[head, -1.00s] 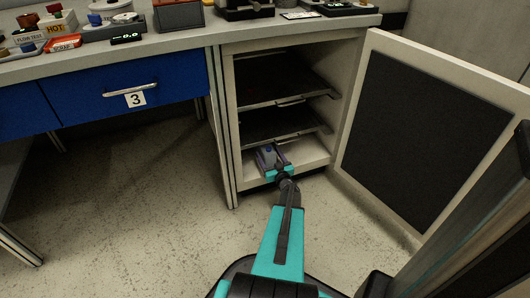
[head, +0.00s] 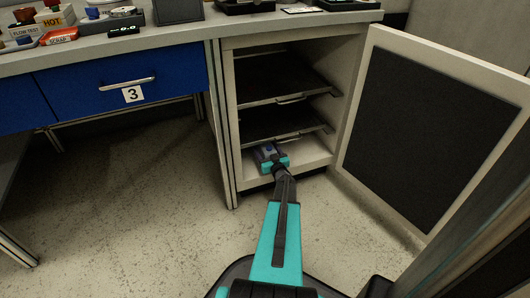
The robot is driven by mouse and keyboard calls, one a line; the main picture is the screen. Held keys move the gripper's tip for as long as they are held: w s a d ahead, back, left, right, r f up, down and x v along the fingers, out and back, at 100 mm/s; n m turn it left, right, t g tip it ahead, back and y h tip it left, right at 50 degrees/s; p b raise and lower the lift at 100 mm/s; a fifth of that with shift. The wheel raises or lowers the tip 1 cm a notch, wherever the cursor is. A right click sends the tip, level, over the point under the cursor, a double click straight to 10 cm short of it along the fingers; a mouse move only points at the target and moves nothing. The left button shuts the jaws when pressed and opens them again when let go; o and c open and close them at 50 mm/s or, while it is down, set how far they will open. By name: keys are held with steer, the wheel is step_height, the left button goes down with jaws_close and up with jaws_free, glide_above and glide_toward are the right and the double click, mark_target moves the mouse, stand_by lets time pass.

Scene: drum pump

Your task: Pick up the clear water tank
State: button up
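A small pale grey object with a blue spot (head: 265,152) sits on the floor of the open cabinet, at its left side. It may be the clear water tank, but it is too small to be sure. My gripper (head: 273,163), with teal parts, reaches into the lowest compartment and is right at the near side of this object. The arm hides part of the object and the fingertips. I cannot tell whether the fingers are open or shut, or whether they touch it.
The cabinet has two dark shelves, the lower one (head: 285,122) close above my gripper. Its door (head: 433,138) stands open to the right. A blue drawer (head: 122,86) marked 3 is at the left. The worktop (head: 185,33) holds several devices. The floor at front left is clear.

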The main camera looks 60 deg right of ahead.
stand_by(0.4)
steer(key=c, duration=1.6)
steer(key=shift+r, duration=0.25)
